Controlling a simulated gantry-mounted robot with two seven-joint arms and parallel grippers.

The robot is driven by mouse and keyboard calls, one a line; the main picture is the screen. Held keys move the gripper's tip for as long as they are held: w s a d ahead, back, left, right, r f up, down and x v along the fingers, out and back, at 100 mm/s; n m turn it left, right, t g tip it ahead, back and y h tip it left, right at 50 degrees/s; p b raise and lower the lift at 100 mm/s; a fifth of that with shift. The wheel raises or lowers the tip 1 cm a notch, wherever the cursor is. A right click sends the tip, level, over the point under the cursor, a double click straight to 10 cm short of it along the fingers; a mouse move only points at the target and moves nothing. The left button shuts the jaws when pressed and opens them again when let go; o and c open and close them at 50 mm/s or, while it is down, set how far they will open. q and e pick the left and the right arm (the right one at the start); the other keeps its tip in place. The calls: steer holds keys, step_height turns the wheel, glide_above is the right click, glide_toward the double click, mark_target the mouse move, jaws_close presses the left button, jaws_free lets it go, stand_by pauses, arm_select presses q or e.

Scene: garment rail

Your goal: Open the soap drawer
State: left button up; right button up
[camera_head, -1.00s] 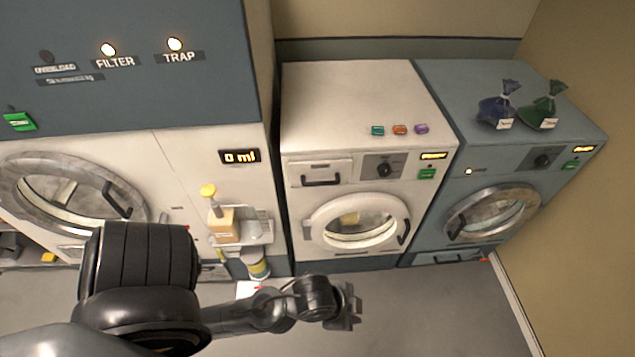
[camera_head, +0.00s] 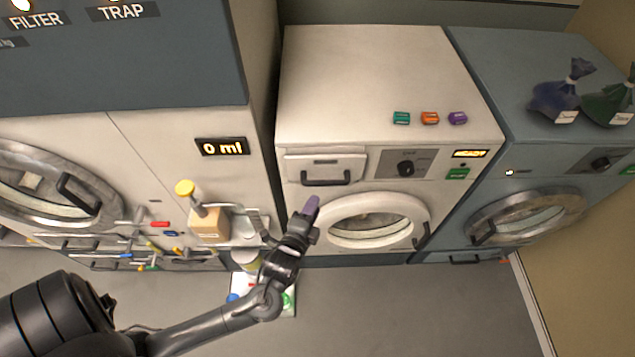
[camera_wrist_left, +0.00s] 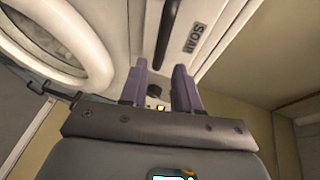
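The soap drawer (camera_head: 325,165) is at the upper left of the white washer's front and looks shut, flush with the panel. Its dark bar handle (camera_head: 326,180) runs along its lower part. In the left wrist view the handle (camera_wrist_left: 167,32) shows at the top, beside the drawer's "SOAP" label (camera_wrist_left: 195,38). My left gripper (camera_head: 311,206), with purple fingers, is below the handle and in front of the washer, apart from it. In the left wrist view its fingers (camera_wrist_left: 162,80) are parted with nothing between them. My right gripper is not in view.
The round washer door (camera_head: 372,220) is just right of my left gripper. A shelf with a yellow-topped pump bottle (camera_head: 208,220) stands to the left. Small coloured blocks (camera_head: 429,118) lie on the washer top. A blue-grey washer (camera_head: 540,170) stands at the right. Floor in front is partly clear.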

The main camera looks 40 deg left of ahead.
mark_target(324, 185)
arm_select(q)
steer(key=x, duration=1)
steer(key=shift+w+a+r+p, duration=0.1)
steer(key=shift+w+p, duration=0.25)
jaws_close()
